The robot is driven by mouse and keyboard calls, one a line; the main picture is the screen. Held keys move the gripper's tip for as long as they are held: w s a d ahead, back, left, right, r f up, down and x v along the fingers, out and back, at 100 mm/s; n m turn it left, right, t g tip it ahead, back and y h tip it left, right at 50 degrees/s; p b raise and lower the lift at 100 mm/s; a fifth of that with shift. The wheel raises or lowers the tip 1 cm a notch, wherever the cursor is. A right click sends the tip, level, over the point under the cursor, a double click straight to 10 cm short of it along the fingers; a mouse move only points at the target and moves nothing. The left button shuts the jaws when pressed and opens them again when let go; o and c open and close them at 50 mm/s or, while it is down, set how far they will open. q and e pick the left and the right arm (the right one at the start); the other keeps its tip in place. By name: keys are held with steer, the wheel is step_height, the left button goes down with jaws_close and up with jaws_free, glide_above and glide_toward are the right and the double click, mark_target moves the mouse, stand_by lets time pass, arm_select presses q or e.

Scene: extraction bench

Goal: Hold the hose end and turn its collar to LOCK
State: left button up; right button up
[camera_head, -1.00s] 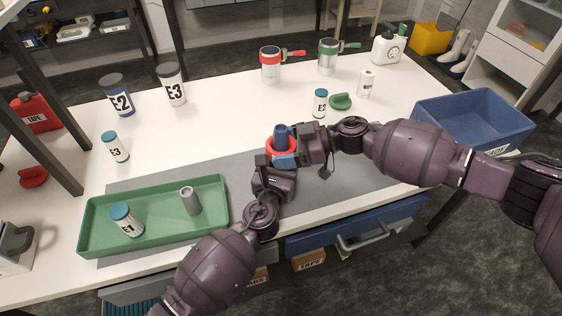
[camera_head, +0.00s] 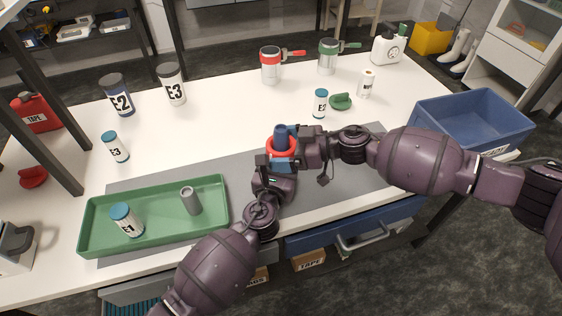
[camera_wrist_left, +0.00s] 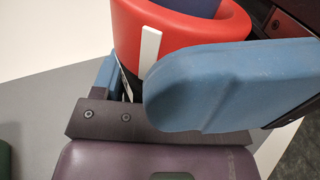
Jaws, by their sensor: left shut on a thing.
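The hose end (camera_head: 281,131) stands upright over the grey mat as a dark blue cylinder with a red collar (camera_head: 273,146) around it. In the left wrist view the red collar (camera_wrist_left: 190,40) carries a white stripe, with dark blue inside its top. My left gripper (camera_head: 279,163) is shut on the hose end from the near side. One blue finger covers the lower part of the collar in the wrist view. My right gripper (camera_head: 296,148) is at the collar from the right; its fingertips are mostly hidden, so its grip is unclear. No LOCK lettering is readable.
A green tray (camera_head: 88,228) with bottle E1 (camera_head: 126,222) and a grey cylinder (camera_head: 190,201) lies left. Bottle E2 (camera_head: 320,103) and a green cap (camera_head: 341,101) stand behind the grippers. A blue bin (camera_head: 480,135) is at right.

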steer(key=v, duration=0.9)
stand_by(0.5)
